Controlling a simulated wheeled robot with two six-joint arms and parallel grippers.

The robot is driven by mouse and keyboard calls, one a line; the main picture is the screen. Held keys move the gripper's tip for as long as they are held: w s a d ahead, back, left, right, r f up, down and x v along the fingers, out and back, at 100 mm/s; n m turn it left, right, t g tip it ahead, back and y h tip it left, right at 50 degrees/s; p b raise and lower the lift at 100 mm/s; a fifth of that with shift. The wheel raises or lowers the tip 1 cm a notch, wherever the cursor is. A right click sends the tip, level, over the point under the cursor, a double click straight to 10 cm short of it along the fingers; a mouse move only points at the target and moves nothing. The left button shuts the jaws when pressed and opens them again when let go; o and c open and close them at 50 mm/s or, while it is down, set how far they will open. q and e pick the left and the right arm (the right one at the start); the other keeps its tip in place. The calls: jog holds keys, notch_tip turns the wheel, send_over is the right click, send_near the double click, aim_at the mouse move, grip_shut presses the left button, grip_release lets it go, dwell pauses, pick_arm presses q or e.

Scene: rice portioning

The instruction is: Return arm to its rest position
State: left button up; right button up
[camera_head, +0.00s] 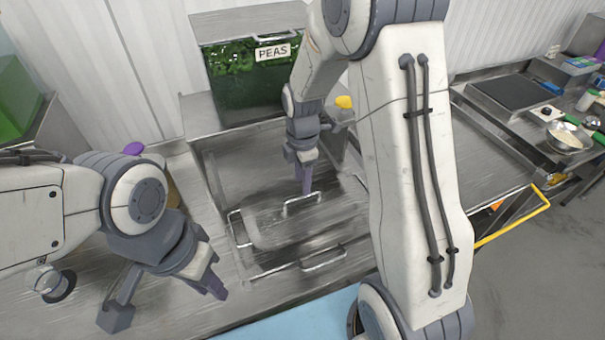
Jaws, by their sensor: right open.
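My right arm reaches in from the upper right. Its gripper (304,168) points down over a metal pan with a lid (325,222) set in the counter. Its fingers are near the lid's handle (302,199); I cannot tell whether they touch it. The gripper is open and nothing shows in it. My left arm comes in from the left. Its gripper (163,300) is low at the left, over the metal counter, with its fingers spread apart and empty.
A clear bin labelled PEAS (243,90) stands at the back. A yellow object (343,101) is beside my right gripper, and a purple object (133,148) is behind my left arm. A pan (566,139) sits on the counter at far right. A yellow rail (512,224) juts out.

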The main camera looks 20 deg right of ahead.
notch_tip(320, 180, up, 4)
jog(key=shift+f, duration=0.2)
jog(key=s+a+r+m+b, duration=0.2)
jog(key=s+a+m+b, duration=0.15)
jog(key=s+a, duration=0.6)
jog(key=s+a+m, duration=0.2)
jog(key=s+m, duration=0.2)
jog(key=s, duration=0.3)
jog(key=s+a+m+y+b, duration=0.1)
jog(key=s+a+m, duration=0.1)
jog(key=s, duration=0.5)
jog(key=shift+s+a+m+b, duration=0.15)
jog(key=shift+a+m+b, duration=0.15)
jog(key=shift+m, duration=0.55)
jog(key=shift+f, duration=0.1)
